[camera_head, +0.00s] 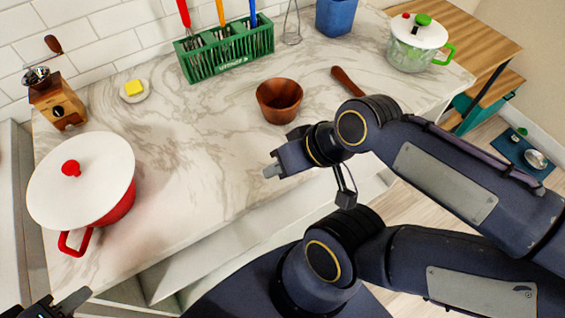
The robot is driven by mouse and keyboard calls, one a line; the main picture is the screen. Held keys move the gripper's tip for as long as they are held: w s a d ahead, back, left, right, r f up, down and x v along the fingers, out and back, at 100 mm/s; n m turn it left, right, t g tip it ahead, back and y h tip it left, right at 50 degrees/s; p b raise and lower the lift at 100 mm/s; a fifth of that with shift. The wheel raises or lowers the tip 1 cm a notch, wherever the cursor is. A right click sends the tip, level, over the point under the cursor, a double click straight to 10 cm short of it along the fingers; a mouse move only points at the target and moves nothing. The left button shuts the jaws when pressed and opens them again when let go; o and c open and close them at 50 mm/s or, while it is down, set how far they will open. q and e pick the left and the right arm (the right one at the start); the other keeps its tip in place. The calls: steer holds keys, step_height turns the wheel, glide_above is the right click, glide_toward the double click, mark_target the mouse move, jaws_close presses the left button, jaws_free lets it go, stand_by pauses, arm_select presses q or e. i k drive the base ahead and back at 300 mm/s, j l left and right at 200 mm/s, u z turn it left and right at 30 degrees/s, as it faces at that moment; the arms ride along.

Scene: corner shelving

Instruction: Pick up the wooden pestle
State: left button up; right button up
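The wooden pestle (346,81) is a dark brown rod lying on the marble counter, right of the brown wooden bowl (279,100). Its lower right end is close to or partly behind my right arm. My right gripper (272,168) is over the counter's front part, below the bowl and to the left of the pestle, apart from both. Its fingers are seen from the side, so I cannot tell its opening. No object shows in it. Only a small part of my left gripper (62,306) shows at the bottom left edge, far from the pestle.
A green utensil rack (225,55) and blue container (336,16) stand at the back. A glass pot (414,48) stands right. The counter's middle is clear.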

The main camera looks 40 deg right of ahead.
mark_target(337, 72)
steer(key=z, duration=1.3)
